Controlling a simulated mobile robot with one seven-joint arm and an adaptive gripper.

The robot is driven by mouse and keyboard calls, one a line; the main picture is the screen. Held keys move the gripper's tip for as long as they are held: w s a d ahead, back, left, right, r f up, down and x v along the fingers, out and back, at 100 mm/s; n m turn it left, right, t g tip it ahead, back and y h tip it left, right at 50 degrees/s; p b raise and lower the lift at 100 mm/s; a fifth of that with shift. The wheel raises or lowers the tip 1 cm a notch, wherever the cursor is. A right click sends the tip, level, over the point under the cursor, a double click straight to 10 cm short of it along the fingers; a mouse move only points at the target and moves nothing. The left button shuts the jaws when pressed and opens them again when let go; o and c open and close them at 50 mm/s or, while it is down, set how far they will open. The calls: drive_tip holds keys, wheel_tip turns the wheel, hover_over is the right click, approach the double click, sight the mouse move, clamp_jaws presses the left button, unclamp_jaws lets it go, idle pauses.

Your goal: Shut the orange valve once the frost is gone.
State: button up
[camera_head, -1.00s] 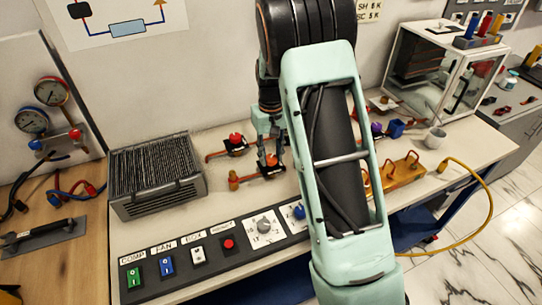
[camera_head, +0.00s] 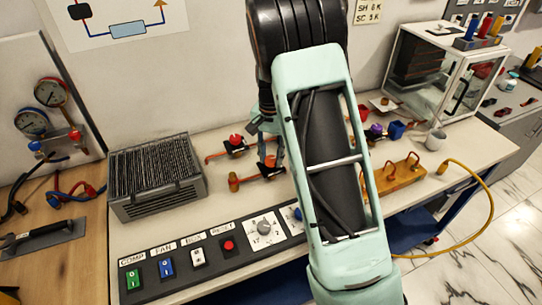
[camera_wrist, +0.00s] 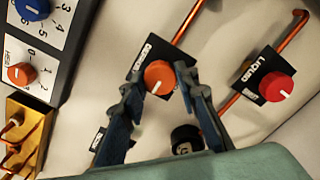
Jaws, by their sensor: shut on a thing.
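The orange valve (camera_wrist: 159,77) is a round orange knob with a white pointer line, on a black labelled plate over a copper pipe. In the wrist view its pointer points down and slightly left. My gripper (camera_wrist: 160,82) has one finger on each side of the knob and is shut on it. In the head view my gripper (camera_head: 270,148) reaches down onto the orange valve (camera_head: 271,161), which the fingers partly cover. The glass-fronted box (camera_head: 440,70) at the back right holds a dark finned block (camera_head: 418,60); I cannot make out frost on it.
A red valve marked LIQUID (camera_wrist: 278,87) sits close beside the orange one. A black knob (camera_wrist: 187,139) lies near the fingers. The grey finned unit (camera_head: 155,175) stands left, the switch panel (camera_head: 215,250) in front. A brass block (camera_head: 400,175) is to the right.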

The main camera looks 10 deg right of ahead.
sight(271, 159)
idle(0.4)
drive_tip(key=o, duration=1.1)
drive_tip(key=shift+o, duration=0.2)
drive_tip(key=shift+r, duration=0.15)
wheel_tip(271, 159, up, 12)
